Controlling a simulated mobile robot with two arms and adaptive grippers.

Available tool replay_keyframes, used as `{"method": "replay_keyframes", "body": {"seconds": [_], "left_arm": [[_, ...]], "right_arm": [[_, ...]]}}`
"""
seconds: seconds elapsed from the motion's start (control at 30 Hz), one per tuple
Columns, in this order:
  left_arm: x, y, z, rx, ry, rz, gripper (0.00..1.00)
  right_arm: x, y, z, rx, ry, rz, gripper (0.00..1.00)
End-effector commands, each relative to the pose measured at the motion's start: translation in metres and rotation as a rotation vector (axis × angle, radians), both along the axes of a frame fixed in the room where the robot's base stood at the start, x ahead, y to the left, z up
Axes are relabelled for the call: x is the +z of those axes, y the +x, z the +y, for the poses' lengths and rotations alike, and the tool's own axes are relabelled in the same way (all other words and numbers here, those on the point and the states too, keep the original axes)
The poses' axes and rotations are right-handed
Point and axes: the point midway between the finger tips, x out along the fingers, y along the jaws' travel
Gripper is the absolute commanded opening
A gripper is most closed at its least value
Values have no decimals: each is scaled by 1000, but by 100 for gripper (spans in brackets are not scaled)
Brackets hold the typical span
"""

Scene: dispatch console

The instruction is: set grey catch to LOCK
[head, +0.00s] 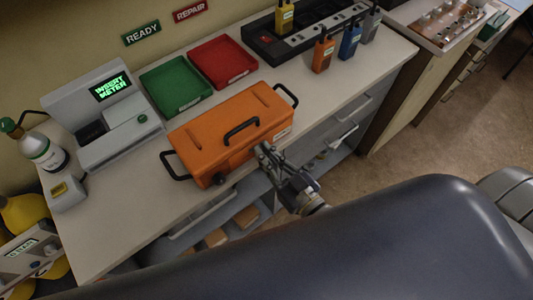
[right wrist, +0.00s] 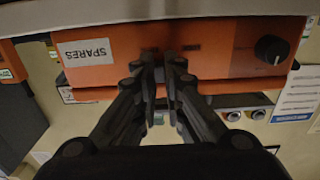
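An orange case (head: 225,125) with black handles stands at the front of the counter. In the right wrist view its front (right wrist: 215,65) carries a white SPARES label (right wrist: 88,52) at left and a black knob (right wrist: 271,49) at right. My right gripper (head: 265,153) is at the case's front face, between label and knob. In the right wrist view its fingers (right wrist: 160,60) are close together, with a narrow gap. The grey catch is not clearly visible; the fingers cover that part of the front, and I cannot tell whether they grip anything. My left gripper is not in view.
Behind the case are a green tray (head: 175,85), a red tray (head: 222,62) and a grey meter station (head: 105,115). Handheld radios (head: 323,55) stand at the back right. Drawers with handles (head: 343,134) lie below the counter edge.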

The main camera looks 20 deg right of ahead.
Motion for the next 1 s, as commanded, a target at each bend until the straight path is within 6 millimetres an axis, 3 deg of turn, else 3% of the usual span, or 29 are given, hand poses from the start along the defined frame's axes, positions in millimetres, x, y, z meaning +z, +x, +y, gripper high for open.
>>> {"method": "replay_keyframes", "body": {"seconds": [0.33,0.57,0.6,0.7,1.0], "left_arm": [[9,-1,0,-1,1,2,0],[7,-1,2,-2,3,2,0],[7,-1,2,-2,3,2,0],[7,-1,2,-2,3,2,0],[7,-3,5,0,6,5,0]], "right_arm": [[1,-9,26,-1,2,1,0],[0,-9,27,1,0,-1,0],[0,-9,27,1,0,-1,14],[0,-9,27,0,0,-1,30],[0,-10,26,0,0,0,30]]}}
